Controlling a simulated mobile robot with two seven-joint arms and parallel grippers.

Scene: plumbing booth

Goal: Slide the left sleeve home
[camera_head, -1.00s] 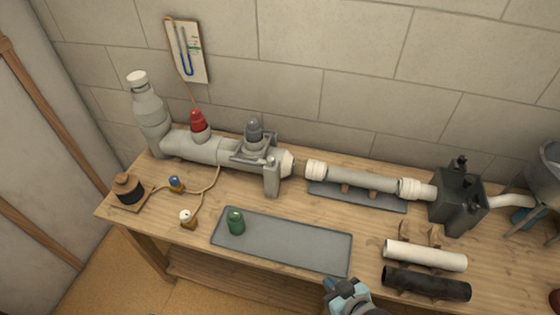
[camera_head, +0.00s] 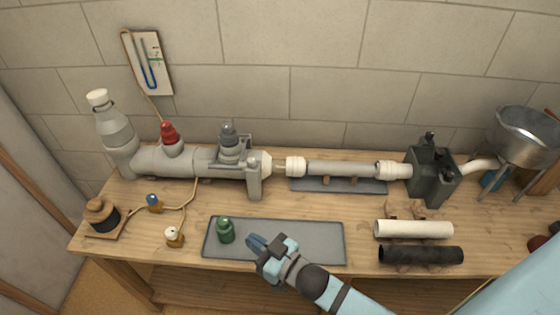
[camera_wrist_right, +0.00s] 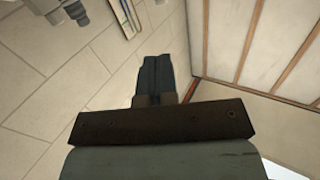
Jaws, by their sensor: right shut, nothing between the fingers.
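The left sleeve (camera_head: 296,167) is a white ribbed collar at the left end of a grey pipe piece (camera_head: 340,169). A similar white sleeve (camera_head: 385,170) sits at that piece's right end. Left of the left sleeve, the grey pipe assembly (camera_head: 205,161) ends in a pale cone (camera_head: 264,164), with a small gap showing between. My right gripper (camera_head: 255,243) is shut and empty above the grey mat, in front of the pipe line and well apart from the sleeve. In the right wrist view its fingers (camera_wrist_right: 157,75) are together. My left gripper is not in view.
A green capped piece (camera_head: 225,231) stands on the grey mat (camera_head: 310,240), close left of my right gripper. A white tube (camera_head: 413,230) and a black tube (camera_head: 420,254) lie at right. A dark box (camera_head: 430,178) and metal funnel (camera_head: 527,138) stand beyond.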

